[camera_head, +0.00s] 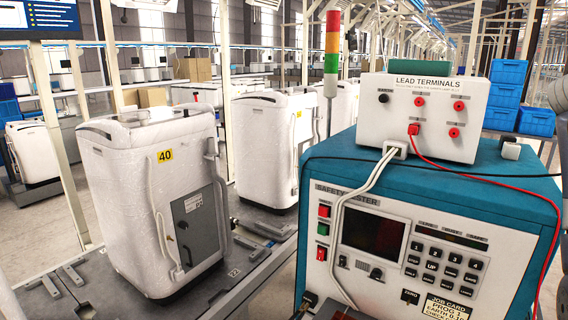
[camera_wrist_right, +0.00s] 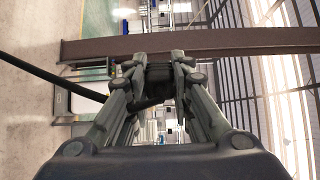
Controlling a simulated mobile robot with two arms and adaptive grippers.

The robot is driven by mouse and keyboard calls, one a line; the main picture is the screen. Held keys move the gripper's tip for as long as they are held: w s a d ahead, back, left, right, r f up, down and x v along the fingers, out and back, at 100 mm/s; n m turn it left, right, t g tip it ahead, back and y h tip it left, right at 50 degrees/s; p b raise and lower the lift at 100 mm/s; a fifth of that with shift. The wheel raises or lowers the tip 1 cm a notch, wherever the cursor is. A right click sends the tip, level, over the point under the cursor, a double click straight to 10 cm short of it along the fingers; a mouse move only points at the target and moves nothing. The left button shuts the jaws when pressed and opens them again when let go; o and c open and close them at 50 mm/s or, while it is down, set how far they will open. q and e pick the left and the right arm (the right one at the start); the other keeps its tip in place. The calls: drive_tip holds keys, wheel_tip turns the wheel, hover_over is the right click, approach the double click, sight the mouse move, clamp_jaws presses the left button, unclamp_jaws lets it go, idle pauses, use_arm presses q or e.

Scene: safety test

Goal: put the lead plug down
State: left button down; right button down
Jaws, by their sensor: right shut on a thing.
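My right gripper (camera_wrist_right: 158,62) shows in the right wrist view, with its fingers closed around a dark thing, the lead plug (camera_wrist_right: 158,88). A black lead (camera_wrist_right: 45,82) runs from the left of that view to the fingers. The plug is mostly hidden between the fingers. In the head view, a black lead (camera_head: 460,177) crosses the top of the teal safety tester (camera_head: 300,210) and leaves at the right. The right gripper and plug cannot be made out there. My left gripper is not in view.
The white lead terminals box (camera_head: 450,135) stands on the tester, with a red lead (camera_head: 480,178) and white leads (camera_head: 370,185). A small white and black piece (camera_head: 510,149) is at its right. White wrapped appliances (camera_head: 160,200) stand on the line at left. A brown beam (camera_wrist_right: 230,42) crosses the wrist view.

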drive_tip(key=s+d+r+m+g, duration=0.4)
drive_tip(key=s+d, duration=0.4)
drive_tip(key=s, duration=0.4)
drive_tip(key=w+a+f+n+t+y, duration=0.2)
drive_tip(key=w+a+f+n+t, duration=0.7)
drive_tip(key=w+a+f, duration=0.7)
drive_tip(key=w+a+f+n+t+y, duration=0.3)
drive_tip(key=a+f+n+t+y, duration=0.6)
drive_tip(key=a+f, duration=0.7)
drive_tip(key=s+a+f+n+t+y, duration=0.1)
drive_tip(key=s+a+f+n+y, duration=0.2)
drive_tip(key=s+a+f+y, duration=0.45)
drive_tip(key=s+a+f+n+y, duration=0.3)
drive_tip(key=a+f+y, duration=0.2)
drive_tip(key=a+f, duration=0.5)
drive_tip(key=s+a+f+n+g+y, duration=0.2)
drive_tip(key=s+a+f+n+y, duration=0.15)
drive_tip(key=s+a, duration=0.4)
drive_tip(key=s+a+f+n+g+y, duration=0.25)
drive_tip(key=s+a+y, duration=0.2)
drive_tip(key=s, duration=0.65)
drive_tip(key=w+d+r+m+t+h+b, duration=0.2)
drive_tip(key=w+d+m+t+h, duration=0.2)
drive_tip(key=m+h, duration=0.5)
drive_tip(key=shift+w+d+t+h, duration=0.15)
drive_tip(key=shift+w+t+h, duration=0.6)
drive_tip(key=shift+h, duration=1.5)
